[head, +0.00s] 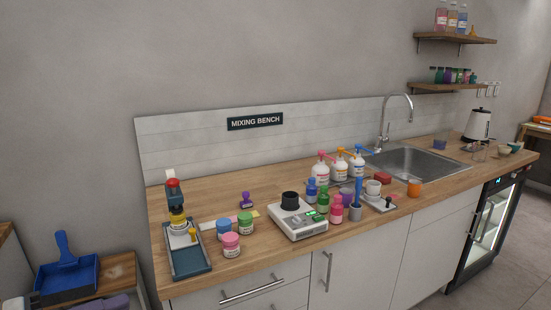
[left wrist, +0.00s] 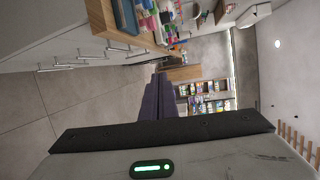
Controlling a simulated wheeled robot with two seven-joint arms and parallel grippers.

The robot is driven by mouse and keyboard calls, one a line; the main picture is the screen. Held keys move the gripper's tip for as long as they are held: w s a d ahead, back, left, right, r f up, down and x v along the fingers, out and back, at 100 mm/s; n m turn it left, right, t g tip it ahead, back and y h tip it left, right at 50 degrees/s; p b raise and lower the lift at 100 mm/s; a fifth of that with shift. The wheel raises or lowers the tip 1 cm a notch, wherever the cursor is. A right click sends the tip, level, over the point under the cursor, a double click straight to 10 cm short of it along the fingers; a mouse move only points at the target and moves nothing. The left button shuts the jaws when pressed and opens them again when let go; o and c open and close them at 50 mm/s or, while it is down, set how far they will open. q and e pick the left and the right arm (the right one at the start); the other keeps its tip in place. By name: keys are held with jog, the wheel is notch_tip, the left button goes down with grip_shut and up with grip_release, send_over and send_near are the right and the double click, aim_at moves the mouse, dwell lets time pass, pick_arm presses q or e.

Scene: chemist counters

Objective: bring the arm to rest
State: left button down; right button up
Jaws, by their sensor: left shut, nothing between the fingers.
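My left gripper (head: 122,300) shows only in part at the bottom left edge of the head view, in front of the low wooden surface with the blue dustpan. In the left wrist view its dark purple fingers (left wrist: 158,98) lie together, shut and empty, pointing into open room. The gripper is apart from the mixing bench counter (head: 275,185), left of its front corner. My right gripper is in neither view.
A blue dustpan (head: 66,274) lies on the low surface at left. The counter holds a scale (head: 298,222), several jars, pump bottles (head: 340,165) and a sink (head: 418,163). The left wrist view shows free floor (left wrist: 60,110) beside the cabinets and shelves (left wrist: 205,98) farther off.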

pick_arm(q)
jog(key=s+f+n+t+y, duration=0.1)
jog(key=s+f+n+y, duration=0.25)
jog(key=f+n, duration=0.6)
jog(key=s+f+n+t+y, duration=0.1)
jog(key=s+f+n+y, duration=0.3)
jog(key=f+n, duration=0.5)
jog(key=s+d+f+n+g+y, duration=0.1)
jog(key=s+d+f+n+g, duration=0.4)
jog(key=s+d+f, duration=0.5)
jog(key=d+f+n, duration=0.2)
jog(key=d+f, duration=0.1)
jog(key=d, duration=0.1)
jog(key=shift+s+d+f+n, duration=0.15)
jog(key=shift+f+n, duration=0.2)
jog(key=shift+f, duration=0.05)
